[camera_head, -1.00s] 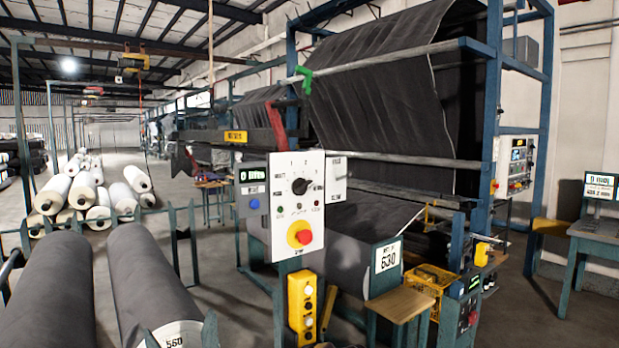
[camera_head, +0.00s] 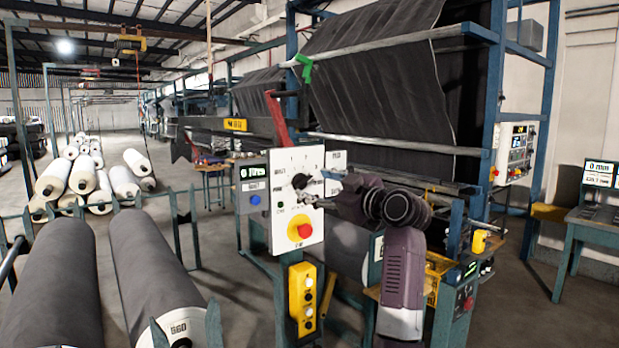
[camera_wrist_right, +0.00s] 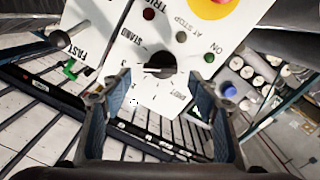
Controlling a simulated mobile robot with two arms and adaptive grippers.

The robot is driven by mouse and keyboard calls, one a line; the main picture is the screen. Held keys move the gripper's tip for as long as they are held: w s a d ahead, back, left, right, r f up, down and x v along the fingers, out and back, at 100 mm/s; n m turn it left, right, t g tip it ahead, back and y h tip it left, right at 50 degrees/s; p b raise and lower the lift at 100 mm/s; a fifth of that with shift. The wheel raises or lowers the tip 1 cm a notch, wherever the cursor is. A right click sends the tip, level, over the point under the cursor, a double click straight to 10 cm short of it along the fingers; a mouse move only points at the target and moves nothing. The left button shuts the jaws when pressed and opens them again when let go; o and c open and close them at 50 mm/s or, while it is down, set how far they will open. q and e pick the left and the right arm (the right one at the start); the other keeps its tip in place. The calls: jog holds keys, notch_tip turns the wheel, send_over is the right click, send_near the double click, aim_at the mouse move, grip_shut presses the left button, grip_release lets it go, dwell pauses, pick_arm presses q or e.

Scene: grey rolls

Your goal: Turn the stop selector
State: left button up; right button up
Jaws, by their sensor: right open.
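The stop selector is a black rotary knob (camera_head: 299,181) on a white control panel (camera_head: 285,214) in the head view. In the right wrist view the knob (camera_wrist_right: 158,64) sits ahead of the fingertips, with printed marks around it. My right gripper (camera_wrist_right: 161,85) is open, its two fingers on either side of the knob in that picture. My left gripper is not in view.
A red stop button (camera_head: 304,231) on a yellow plate is below the knob. A blue button (camera_head: 255,200) is on the left box. A yellow pendant box (camera_head: 303,300) hangs under the panel.

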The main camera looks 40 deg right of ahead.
aim_at(307, 183)
jog(key=shift+w+p, duration=0.5)
jog(key=shift+w, duration=1.05)
jog(key=shift+c, duration=0.3)
jog(key=c, duration=1.1)
jog(key=shift+f, duration=0.1)
